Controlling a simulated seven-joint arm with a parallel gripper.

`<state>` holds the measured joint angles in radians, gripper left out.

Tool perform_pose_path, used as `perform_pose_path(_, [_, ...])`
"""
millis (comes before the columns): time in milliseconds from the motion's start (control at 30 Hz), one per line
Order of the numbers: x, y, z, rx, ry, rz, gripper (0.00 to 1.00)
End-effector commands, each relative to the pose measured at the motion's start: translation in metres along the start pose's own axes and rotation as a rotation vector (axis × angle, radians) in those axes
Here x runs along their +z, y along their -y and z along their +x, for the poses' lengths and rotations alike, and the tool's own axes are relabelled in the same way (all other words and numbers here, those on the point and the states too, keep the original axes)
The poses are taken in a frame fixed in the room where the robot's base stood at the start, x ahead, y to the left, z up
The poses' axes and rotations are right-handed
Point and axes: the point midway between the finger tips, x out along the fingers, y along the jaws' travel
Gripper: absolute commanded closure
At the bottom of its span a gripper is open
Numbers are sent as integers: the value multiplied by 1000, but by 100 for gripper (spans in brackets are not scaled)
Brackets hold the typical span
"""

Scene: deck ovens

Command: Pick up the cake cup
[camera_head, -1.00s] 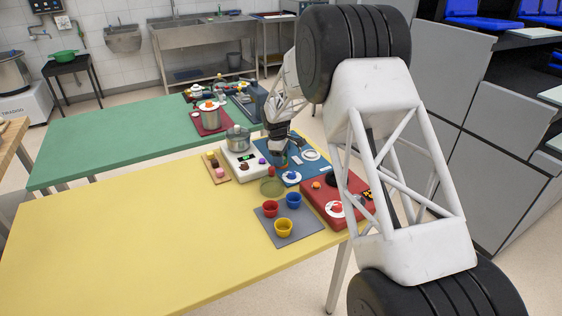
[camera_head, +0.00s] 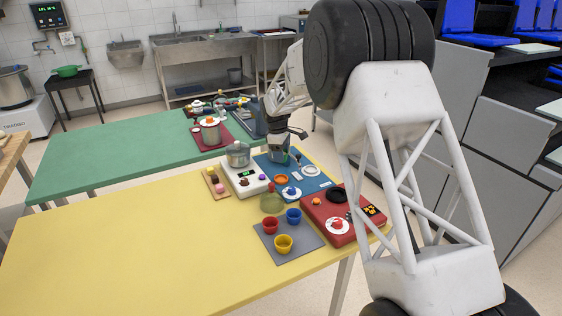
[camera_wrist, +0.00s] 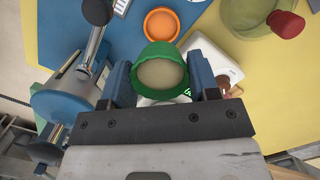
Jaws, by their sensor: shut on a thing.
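The cake cup (camera_wrist: 160,72) is a green round cup with a pale beige filling, seen from above in the wrist view. My gripper (camera_wrist: 163,82) is shut on it, with a blue finger on either side. In the head view my gripper (camera_head: 279,157) is above the blue mat (camera_head: 310,185) at the table's far right. There the cup is mostly hidden by the fingers. An orange ring-shaped item (camera_head: 281,178) lies on the mat below the gripper; it also shows just beyond the cup in the wrist view (camera_wrist: 161,24).
A white scale (camera_head: 246,183) with a metal pot (camera_head: 238,155) stands left of the gripper. An olive lid (camera_head: 271,203), red appliance (camera_head: 340,225) and grey mat (camera_head: 288,253) with red, blue and yellow cups are nearer. The yellow table's left side (camera_head: 120,240) is clear.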

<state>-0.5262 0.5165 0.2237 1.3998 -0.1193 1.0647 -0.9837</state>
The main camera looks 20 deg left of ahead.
Motion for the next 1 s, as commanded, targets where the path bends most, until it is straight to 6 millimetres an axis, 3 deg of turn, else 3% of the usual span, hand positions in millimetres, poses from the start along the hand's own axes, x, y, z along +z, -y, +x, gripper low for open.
perform_pose_path(767, [2, 0, -7, -1, 1, 0, 69])
perform_pose_path(1000, [19, 2, -6, 0, 0, 2, 69])
